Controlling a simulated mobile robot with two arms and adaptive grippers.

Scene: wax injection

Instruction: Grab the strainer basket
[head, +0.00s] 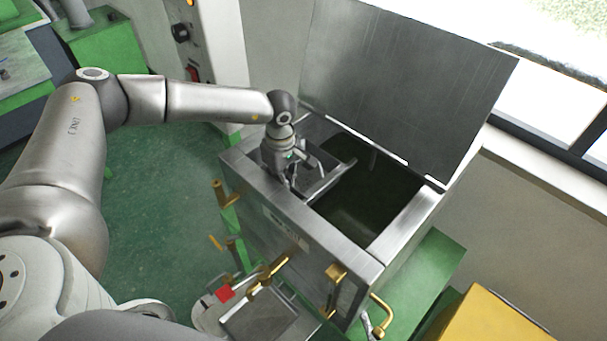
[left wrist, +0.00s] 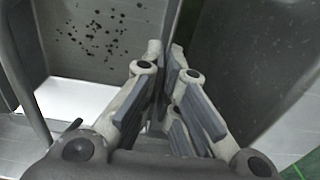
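The strainer basket (head: 325,184) is a grey metal box hanging in the left part of the open tank. In the left wrist view its perforated panel (left wrist: 95,35) shows dark holes. My left gripper (head: 292,184) points down at the near left side of the basket. In the left wrist view its fingers (left wrist: 165,70) are close together, one on each side of the basket's thin upright wall, and look shut on it. The fingertips' contact is partly hidden. My right gripper is not in view.
The steel tank (head: 262,212) has brass taps on its front and dark liquid (head: 375,195) inside. Its lid (head: 405,75) stands open behind. A yellow box (head: 480,320) is at the lower right. Green floor (head: 160,220) is clear to the left.

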